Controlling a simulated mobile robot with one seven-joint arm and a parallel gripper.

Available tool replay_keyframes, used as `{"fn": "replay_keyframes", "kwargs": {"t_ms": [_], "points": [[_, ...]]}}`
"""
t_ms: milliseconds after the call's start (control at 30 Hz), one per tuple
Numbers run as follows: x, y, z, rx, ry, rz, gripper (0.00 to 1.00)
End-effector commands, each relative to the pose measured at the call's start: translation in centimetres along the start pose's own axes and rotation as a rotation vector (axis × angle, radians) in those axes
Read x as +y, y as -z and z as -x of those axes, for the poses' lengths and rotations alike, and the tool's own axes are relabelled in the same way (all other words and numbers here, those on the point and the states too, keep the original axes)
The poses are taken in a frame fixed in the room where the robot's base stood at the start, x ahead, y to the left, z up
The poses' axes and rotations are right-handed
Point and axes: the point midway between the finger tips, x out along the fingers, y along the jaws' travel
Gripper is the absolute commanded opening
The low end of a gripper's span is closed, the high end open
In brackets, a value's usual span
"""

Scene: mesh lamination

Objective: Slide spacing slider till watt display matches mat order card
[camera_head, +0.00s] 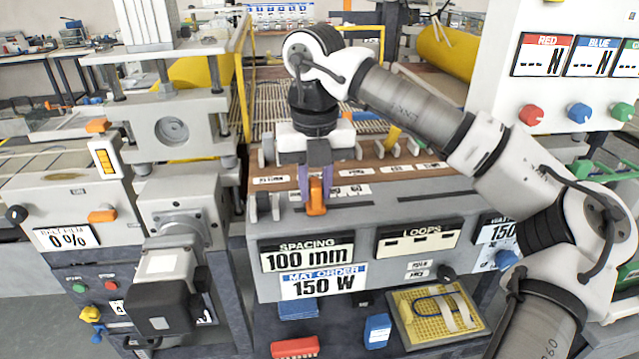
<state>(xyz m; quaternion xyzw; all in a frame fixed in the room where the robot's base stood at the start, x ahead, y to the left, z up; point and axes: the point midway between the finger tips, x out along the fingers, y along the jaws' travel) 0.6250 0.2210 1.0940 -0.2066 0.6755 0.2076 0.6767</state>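My gripper (317,190) points down at the front of the grey console, with one finger on each side of the orange slider knob (316,209). The fingers appear closed on the knob; fine contact is too small to see. The spacing display (307,254) below reads 100 mm. The mat order card (322,281) under it reads 150 W. At the right, a display with a dark header (497,232) is partly hidden by my arm; its header looks like it begins with "WATT", and 150 shows on it.
A loops display (417,240) and a black knob (446,273) are right of the spacing display. A yellow mesh tray (403,308), a blue block (377,331) and a red block (295,347) lie below. A press with a 0 % display (67,237) stands left. Coloured knobs are on a white panel (504,75).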

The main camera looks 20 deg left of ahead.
Motion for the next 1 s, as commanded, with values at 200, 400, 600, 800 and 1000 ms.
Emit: {"fn": "replay_keyframes", "kwargs": {"t_ms": [200, 400, 600, 800, 1000], "points": [[0.0, 0.0, 0.0, 0.001, 0.0, 0.0, 0.38], [0.0, 0.0, 0.1, 0.001, 0.001, -0.001, 0.38], [0.0, 0.0, 2.3, -0.001, 0.004, -0.003, 0.38], [0.0, -0.1, 7.0, -0.003, 0.002, -0.004, 0.38], [0.0, 0.0, 11.2, -0.002, 0.004, -0.004, 0.38]]}}
